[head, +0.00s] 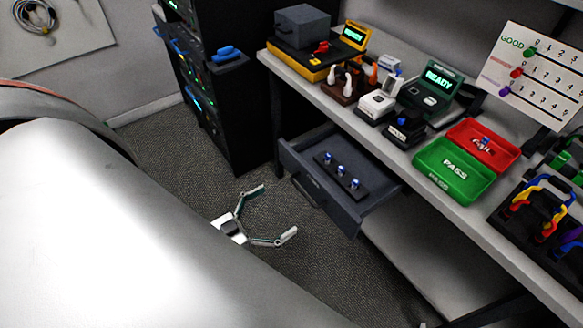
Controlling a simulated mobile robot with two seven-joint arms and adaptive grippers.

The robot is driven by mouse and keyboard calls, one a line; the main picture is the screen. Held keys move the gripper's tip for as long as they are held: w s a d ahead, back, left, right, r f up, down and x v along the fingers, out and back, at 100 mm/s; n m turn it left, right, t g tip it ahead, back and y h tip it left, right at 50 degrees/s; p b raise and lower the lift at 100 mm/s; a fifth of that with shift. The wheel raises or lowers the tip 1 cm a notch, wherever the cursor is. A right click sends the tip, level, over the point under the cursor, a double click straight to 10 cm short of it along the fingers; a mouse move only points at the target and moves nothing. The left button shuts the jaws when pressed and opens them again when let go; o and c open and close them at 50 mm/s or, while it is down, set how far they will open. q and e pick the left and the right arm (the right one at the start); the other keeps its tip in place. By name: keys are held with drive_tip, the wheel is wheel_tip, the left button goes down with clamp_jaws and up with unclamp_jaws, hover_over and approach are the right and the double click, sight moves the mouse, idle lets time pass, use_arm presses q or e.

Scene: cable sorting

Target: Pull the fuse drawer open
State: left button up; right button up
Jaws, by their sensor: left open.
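The fuse drawer (328,204), dark blue-grey, hangs under the bench in the head view and stands pulled out. Its front panel faces the lower left. Inside it a black strip (338,176) holds three small blue-topped pieces, which look like fuses. My left gripper (279,210) is open and empty, with its two fingers spread towards the drawer front. In the picture a gap of floor shows between the fingertips and the panel, so they look apart from it. Any handle on the front is too small to tell. My right gripper is not in view.
The bench (549,279) carries a green PASS tray (450,186), a red tray (500,140), a READY device (437,88) and a cable rack (536,211). A dark server rack (240,120) stands left of the bench. Carpet (185,160) around my left gripper is clear.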

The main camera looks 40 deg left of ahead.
use_arm(q)
drive_tip(key=shift+v, duration=1.4)
drive_tip(key=d+f+g+y, duration=0.3)
drive_tip(key=d+f+g, duration=0.3)
drive_tip(key=d+f, duration=0.2)
drive_tip(key=shift+s+d+f, duration=0.2)
drive_tip(key=shift+s+d, duration=0.15)
drive_tip(key=shift+d, duration=0.95)
